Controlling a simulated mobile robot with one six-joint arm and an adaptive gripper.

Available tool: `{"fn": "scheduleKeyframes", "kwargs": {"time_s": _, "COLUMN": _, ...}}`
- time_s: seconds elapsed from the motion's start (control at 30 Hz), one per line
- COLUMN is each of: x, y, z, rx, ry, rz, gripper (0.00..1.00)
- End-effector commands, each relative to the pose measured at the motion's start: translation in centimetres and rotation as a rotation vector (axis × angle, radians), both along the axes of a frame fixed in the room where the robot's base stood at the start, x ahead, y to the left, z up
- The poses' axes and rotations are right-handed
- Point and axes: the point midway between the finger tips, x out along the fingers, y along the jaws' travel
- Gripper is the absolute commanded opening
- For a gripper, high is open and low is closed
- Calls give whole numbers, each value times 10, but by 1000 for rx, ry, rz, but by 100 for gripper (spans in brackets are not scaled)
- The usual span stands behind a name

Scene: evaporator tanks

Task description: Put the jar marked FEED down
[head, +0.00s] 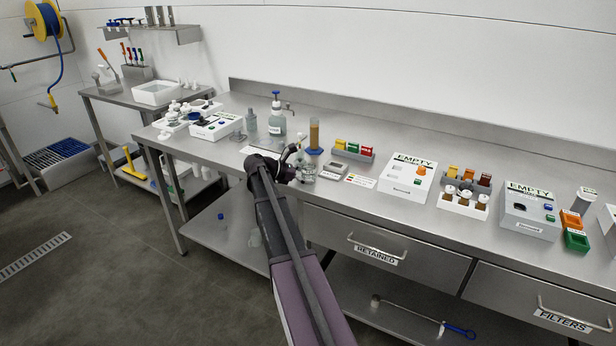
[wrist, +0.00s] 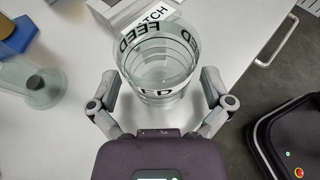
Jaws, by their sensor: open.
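The clear glass jar marked FEED (wrist: 158,62) stands upright between the two fingers of my gripper (wrist: 158,78) in the wrist view. The fingers are spread on either side of it, and I cannot tell whether either one touches the glass. In the head view the jar (head: 306,172) stands on the steel bench (head: 235,155) near its front edge, just right of my gripper (head: 293,162), which partly hides it.
A clear vessel with a dark knob (wrist: 36,84) is left of the jar. The bench's front edge and a drawer handle (wrist: 279,40) lie to the right in the wrist view.

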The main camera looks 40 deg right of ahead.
Motion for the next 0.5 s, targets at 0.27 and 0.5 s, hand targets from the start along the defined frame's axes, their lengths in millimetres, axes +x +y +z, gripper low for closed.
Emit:
{"fn": "scheduleKeyframes", "kwargs": {"time_s": 0.27, "x": 12, "y": 27, "z": 15, "rx": 0, "ry": 0, "rz": 1, "gripper": 100}}
{"fn": "scheduleKeyframes", "kwargs": {"time_s": 0.5, "x": 27, "y": 62, "z": 31, "rx": 0, "ry": 0, "rz": 2, "gripper": 100}}
